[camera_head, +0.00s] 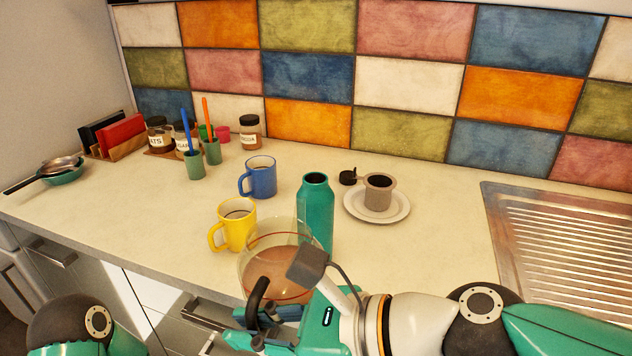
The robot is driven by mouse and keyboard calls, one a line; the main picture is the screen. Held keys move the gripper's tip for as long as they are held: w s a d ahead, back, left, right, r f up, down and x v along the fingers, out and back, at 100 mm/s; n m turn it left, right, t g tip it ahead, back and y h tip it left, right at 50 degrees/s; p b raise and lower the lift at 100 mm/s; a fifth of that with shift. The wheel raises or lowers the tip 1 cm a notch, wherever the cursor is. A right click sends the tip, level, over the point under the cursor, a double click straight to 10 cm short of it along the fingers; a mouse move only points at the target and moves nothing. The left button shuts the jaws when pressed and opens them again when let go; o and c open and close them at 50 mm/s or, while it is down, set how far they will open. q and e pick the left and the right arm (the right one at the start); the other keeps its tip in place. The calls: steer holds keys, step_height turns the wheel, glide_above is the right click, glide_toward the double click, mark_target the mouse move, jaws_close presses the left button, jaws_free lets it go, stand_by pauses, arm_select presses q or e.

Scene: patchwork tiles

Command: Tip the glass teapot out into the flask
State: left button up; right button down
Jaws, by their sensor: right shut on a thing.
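The glass teapot (250,262) is at the front of the counter, clear, with reddish-brown liquid in its lower part. It looks roughly upright; I cannot tell whether its base touches the counter. My right gripper (283,287) is shut on the teapot from the front and hides its lower front. The flask (315,208) is a tall teal bottle with an open mouth, standing upright just behind and right of the teapot. The teapot overlaps its lower left side in the picture, and I cannot tell whether they touch. My left gripper is out of view; only part of that arm shows at bottom left.
A yellow mug (236,232) stands close left of the teapot, a blue mug (262,177) behind it. A grey-brown cup (378,195) sits on a white saucer (404,213) right of the flask, with a small black object (348,177) nearby. A metal drainboard (560,250) lies right.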

mark_target(265, 260)
steer(key=shift+r, duration=0.15)
steer(key=shift+w+r+p, duration=0.3)
steer(key=shift+r+p, duration=0.45)
steer(key=shift+p, duration=0.2)
steer(key=w+r+m+p, duration=0.1)
steer(key=r+p, duration=0.1)
steer(key=w+r+m+g+p, duration=0.1)
steer(key=r+p, duration=0.1)
steer(key=p, duration=0.1)
steer(key=w+r+m+g+p, duration=0.1)
steer(key=r+p, duration=0.1)
steer(key=shift+d+r+y+p, duration=0.15)
steer(key=shift+d+y+p, duration=0.15)
steer(key=shift+d+y, duration=0.1)
steer(key=shift+w+d+r+m+p, duration=0.2)
steer(key=shift+w+r+m+p, duration=0.2)
steer(key=shift+w+r+p, duration=0.5)
steer(key=shift+w+d+r+m+g+y+p, duration=0.1)
steer(key=shift+w+r+m+g+y+p, duration=0.15)
steer(key=shift+r+p, duration=0.45)
steer(key=shift+w+d+r+m+g+y+p, duration=0.15)
steer(key=shift+w+r+p, duration=0.25)
steer(key=shift+p, duration=0.45)
steer(key=shift+s+a+r, duration=0.1)
steer(key=shift+r, duration=0.05)
steer(key=shift+r, duration=0.15)
steer(key=shift+r+p, duration=0.1)
steer(key=shift+p, duration=0.25)
